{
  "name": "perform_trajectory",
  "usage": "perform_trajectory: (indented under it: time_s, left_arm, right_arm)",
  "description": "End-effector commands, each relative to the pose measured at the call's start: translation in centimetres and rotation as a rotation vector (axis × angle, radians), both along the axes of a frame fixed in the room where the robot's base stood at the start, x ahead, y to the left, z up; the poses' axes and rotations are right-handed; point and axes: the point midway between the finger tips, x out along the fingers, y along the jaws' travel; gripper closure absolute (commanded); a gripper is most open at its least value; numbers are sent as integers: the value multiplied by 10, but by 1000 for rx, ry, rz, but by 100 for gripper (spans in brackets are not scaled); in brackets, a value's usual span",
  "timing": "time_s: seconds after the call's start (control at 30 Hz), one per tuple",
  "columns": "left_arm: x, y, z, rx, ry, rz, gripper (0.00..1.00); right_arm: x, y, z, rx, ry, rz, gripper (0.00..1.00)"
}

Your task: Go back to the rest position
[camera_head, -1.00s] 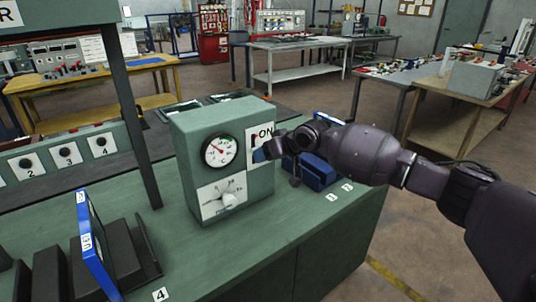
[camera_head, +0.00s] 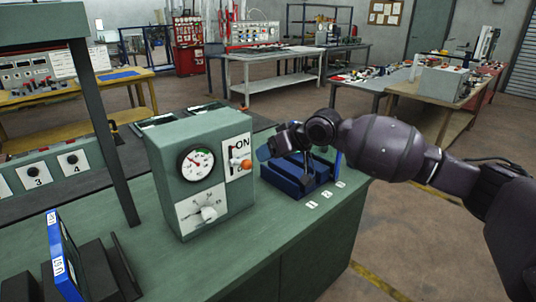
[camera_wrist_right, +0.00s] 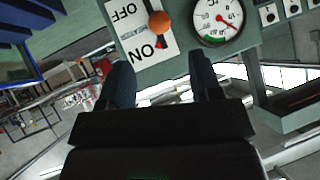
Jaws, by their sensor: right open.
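My right arm comes in from the right in the head view. Its gripper (camera_head: 280,150) is open and empty, to the right of a green control box (camera_head: 190,215) and above a blue rack. The box's ON plate carries an orange-knobbed switch (camera_head: 246,164), apart from the gripper. In the right wrist view, the two dark fingers (camera_wrist_right: 163,82) are spread with nothing between them. The orange knob (camera_wrist_right: 159,21) and the dial gauge (camera_wrist_right: 217,20) show beyond them. My left gripper is in no view.
The blue rack (camera_head: 318,180) stands on the green bench (camera_head: 240,250) by labels 1, 2 and 3. A blue frame (camera_head: 64,255) stands in a dark holder at lower left. A dark post (camera_head: 112,150) rises left of the box. Floor right of the bench is open.

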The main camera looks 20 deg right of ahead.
Motion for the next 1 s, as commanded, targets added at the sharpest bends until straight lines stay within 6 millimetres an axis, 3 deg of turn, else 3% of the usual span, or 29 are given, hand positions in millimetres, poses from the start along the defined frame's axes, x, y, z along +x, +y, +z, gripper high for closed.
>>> perform_trajectory:
  time_s: [0.43, 0.63, 0.77, 0.87, 1.0]
  left_arm:
    - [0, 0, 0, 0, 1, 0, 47]
    - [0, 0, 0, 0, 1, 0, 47]
    - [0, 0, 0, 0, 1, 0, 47]
    - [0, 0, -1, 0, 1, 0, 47]
    - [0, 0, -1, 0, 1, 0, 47]
  right_arm:
    - [1, 1, 1, -11, -23, 14, 42]
    - [15, -1, 24, -132, -243, 55, 42]
    - [19, 15, 42, -192, -413, 94, 42]
    - [17, 27, 38, -219, -512, 114, 42]
    - [5, 42, 16, -244, -624, 126, 42]
